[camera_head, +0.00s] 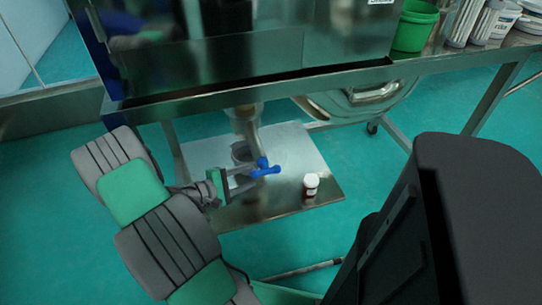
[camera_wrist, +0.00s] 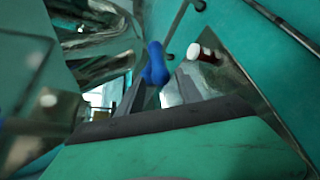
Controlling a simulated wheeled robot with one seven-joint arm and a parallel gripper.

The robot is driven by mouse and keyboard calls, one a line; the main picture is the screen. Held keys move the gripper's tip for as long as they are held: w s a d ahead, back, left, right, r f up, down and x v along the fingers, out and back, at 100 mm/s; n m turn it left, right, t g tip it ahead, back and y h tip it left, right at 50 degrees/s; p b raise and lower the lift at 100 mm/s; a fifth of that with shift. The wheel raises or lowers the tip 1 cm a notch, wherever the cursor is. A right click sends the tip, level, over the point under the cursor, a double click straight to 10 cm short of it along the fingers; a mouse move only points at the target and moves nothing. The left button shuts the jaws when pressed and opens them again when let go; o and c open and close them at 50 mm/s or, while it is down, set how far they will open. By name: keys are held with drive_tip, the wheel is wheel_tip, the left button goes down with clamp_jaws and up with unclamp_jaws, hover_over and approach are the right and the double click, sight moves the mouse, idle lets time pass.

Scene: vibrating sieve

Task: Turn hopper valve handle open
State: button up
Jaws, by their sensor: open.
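The blue valve handle (camera_head: 265,168) sits under the steel table, below the hopper's outlet pipe (camera_head: 248,125). My gripper (camera_head: 242,180) reaches in from the left, its fingers pointing right at the handle. The fingers are apart, and the fingertips are at or very near the handle; I cannot tell whether they touch it. In the wrist view the blue handle (camera_wrist: 154,65) stands upright in the picture just beyond the fingers (camera_wrist: 140,95). Part of the valve is hidden by my gripper.
A brown bottle with a white cap (camera_head: 311,185) stands on the lower steel shelf (camera_head: 318,160), right of the handle; it also shows in the wrist view (camera_wrist: 205,54). The tabletop edge (camera_head: 260,88) runs above my arm. A green bucket (camera_head: 414,27) stands on the table.

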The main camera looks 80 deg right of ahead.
sight(272, 169)
drive_tip(key=s, duration=0.1)
drive_tip(key=s+d+g, duration=0.1)
drive_tip(key=shift+s+d+f, duration=0.1)
drive_tip(key=shift+s, duration=0.2)
drive_tip(key=b+x, duration=0.1)
drive_tip(key=x, duration=0.6)
drive_tip(key=shift+d+b, duration=0.1)
drive_tip(key=shift+b, duration=0.2)
drive_tip(key=shift+c, duration=0.2)
clamp_jaws()
